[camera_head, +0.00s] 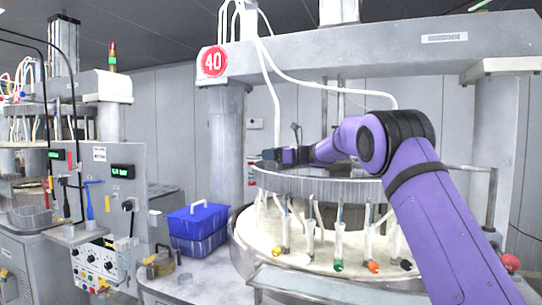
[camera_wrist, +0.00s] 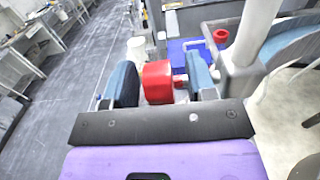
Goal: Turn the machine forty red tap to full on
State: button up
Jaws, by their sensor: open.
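Machine forty bears a round red "40" sign (camera_head: 213,62) on its overhead beam. In the wrist view, a red tap knob (camera_wrist: 158,82) lies between the two fingers of my gripper (camera_wrist: 165,84). The fingers are apart, one on each side of the knob; the left finger is close to it, and I cannot tell whether either touches. A short red and pale stem shows on the knob's right side. In the head view my gripper (camera_head: 274,155) is at the upper ring's far left side, and the tap cannot be made out there.
A blue basket (camera_head: 199,228) stands on the bench left of the round platen (camera_head: 300,262). Several hoses with coloured ends hang around the ring (camera_head: 330,184). Another red piece (camera_wrist: 221,36) shows behind the right finger. A control panel (camera_head: 112,185) stands at left. Open floor (camera_wrist: 60,100) lies left.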

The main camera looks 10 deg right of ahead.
jog(key=c, duration=0.9)
jog(key=shift+t+y, duration=0.5)
jog(key=shift+y, duration=0.1)
jog(key=o, duration=0.9)
jog(key=v, duration=0.7)
jog(key=shift+d, duration=0.25)
jog(key=shift+s, duration=0.15)
